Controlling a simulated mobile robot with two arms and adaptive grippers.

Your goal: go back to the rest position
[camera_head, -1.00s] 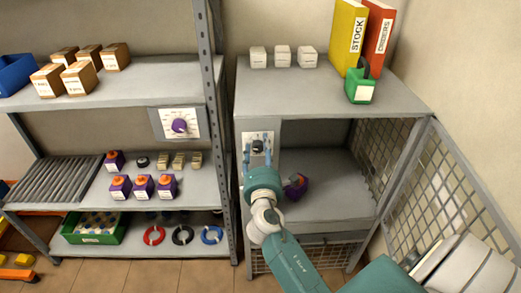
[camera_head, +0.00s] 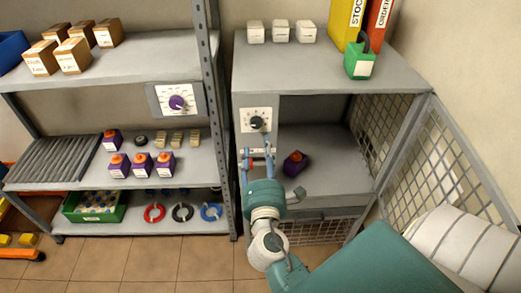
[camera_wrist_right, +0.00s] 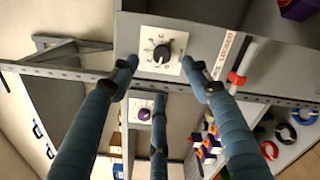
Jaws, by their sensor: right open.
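My right gripper (camera_head: 257,158) is open and empty in front of the cabinet's left panel, just below a black dial (camera_head: 256,123) on a white plate. In the right wrist view the blue fingers of my right gripper (camera_wrist_right: 160,70) are spread, and the black dial (camera_wrist_right: 162,53) shows between and beyond their tips. Nothing is between the fingers. My right arm comes up from the lower right in the head view. My left gripper is in neither view.
A purple block with a red top (camera_head: 295,163) sits inside the open grey cabinet (camera_head: 320,72). Its mesh door (camera_head: 440,165) stands open at the right, near my arm. Shelving (camera_head: 190,160) with a purple dial (camera_head: 177,102) stands at left. Floor (camera_head: 150,260) in front is clear.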

